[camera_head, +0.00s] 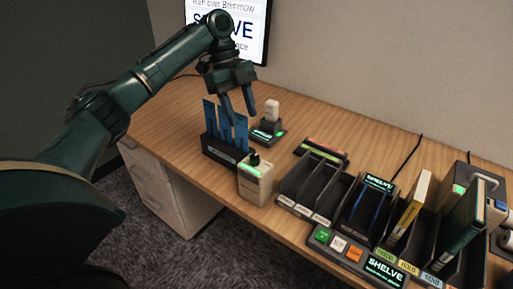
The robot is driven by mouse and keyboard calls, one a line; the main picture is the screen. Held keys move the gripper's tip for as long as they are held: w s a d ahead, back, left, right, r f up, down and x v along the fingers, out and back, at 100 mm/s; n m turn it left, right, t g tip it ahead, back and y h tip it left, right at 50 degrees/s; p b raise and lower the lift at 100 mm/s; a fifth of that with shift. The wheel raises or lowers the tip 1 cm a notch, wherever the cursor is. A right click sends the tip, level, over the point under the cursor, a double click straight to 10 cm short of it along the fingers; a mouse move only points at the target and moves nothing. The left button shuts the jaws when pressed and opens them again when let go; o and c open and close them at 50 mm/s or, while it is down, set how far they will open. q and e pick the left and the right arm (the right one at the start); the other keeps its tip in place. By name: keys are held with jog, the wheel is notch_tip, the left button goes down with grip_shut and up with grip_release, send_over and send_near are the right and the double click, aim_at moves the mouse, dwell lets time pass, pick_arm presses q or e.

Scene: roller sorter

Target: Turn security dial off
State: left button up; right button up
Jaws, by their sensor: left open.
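A small green light shows near the knob. My left gripper (241,117) is open and points down, behind and above the cream box. It appears to be over or just beside the blue cards (226,128) in a black holder (224,150). Nothing shows between its fingers. The knob's setting cannot be made out. My right gripper is not in view.
A white device on a dark base (267,133) with a green light stands behind the cream box. To the right are dark sorting bins (310,183), a button panel (345,248) and upright books (409,205). A monitor (254,30) stands at the back. The desk's left part is clear.

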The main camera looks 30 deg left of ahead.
aim_at(254, 156)
pick_arm(q)
jog(key=x, duration=1.1)
jog(key=shift+f, duration=0.1)
jog(key=shift+c, duration=0.5)
jog(key=c, duration=0.9)
